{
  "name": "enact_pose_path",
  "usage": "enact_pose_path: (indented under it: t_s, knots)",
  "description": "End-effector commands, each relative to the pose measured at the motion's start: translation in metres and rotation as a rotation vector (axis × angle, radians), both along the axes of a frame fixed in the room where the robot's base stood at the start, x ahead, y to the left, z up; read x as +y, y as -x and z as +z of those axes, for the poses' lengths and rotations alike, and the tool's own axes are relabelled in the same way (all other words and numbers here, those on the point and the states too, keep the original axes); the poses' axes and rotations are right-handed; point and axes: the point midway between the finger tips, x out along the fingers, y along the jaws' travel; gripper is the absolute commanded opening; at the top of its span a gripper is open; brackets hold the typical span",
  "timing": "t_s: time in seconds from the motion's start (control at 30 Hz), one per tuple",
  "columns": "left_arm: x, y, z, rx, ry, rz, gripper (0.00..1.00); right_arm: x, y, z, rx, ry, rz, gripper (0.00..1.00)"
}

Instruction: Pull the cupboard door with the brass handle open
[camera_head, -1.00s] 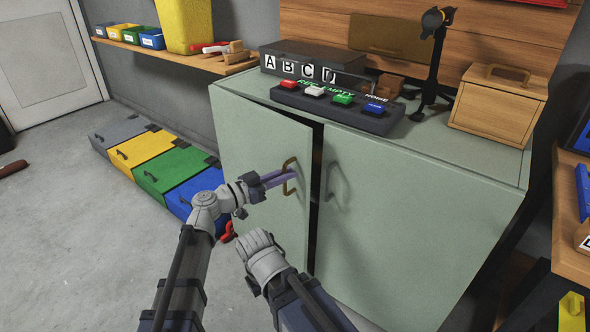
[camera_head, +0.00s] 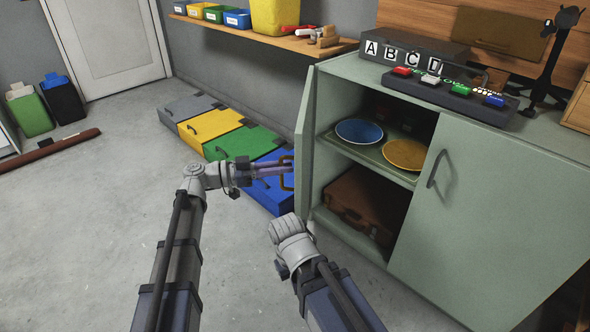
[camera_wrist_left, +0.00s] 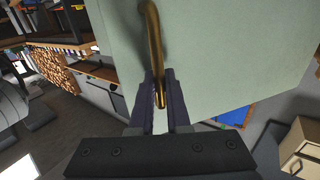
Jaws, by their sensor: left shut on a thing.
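The green cupboard door with the brass handle (camera_head: 304,140) stands wide open at the cupboard's left side, seen nearly edge-on in the head view. Its brass handle (camera_head: 287,173) is at my left gripper (camera_head: 275,170). In the left wrist view the brass handle (camera_wrist_left: 154,50) runs down between the fingers of my left gripper (camera_wrist_left: 160,98), which is shut on it. The door's face (camera_wrist_left: 225,50) fills much of that view. My right arm reaches in from the bottom of the head view, but its fingers are not visible.
Inside the cupboard are a blue plate (camera_head: 359,131) and a yellow plate (camera_head: 405,154) on a shelf, with a brown case (camera_head: 360,208) below. The other door (camera_head: 480,205) is closed. Coloured floor boxes (camera_head: 240,143) lie behind my left gripper. Open floor is at left.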

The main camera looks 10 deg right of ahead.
Motion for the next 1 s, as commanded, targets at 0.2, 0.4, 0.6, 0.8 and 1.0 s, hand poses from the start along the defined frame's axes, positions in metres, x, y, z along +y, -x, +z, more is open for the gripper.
enact_pose_path:
  t_s: [0.2, 0.4, 0.6, 0.8, 1.0]
  knots:
    - [0.034, -0.017, -0.001, 0.000, -0.002, -0.001, 0.00, 0.000, 0.000, 0.000, 0.000, 0.000, 0.000, 0.00]
    - [0.049, -0.024, -0.001, 0.000, -0.002, -0.002, 0.00, 0.000, 0.000, 0.000, 0.000, 0.000, 0.000, 0.00]
    - [0.054, -0.026, -0.001, 0.000, -0.002, -0.003, 0.00, 0.000, 0.000, 0.000, 0.000, 0.000, 0.000, 0.00]
    - [0.054, -0.026, -0.001, 0.000, -0.002, -0.003, 0.00, 0.000, 0.000, 0.000, 0.000, 0.000, 0.000, 0.00]
    - [0.054, -0.026, 0.000, 0.000, -0.001, -0.002, 0.25, 0.000, 0.000, 0.000, 0.000, 0.000, 0.000, 0.00]
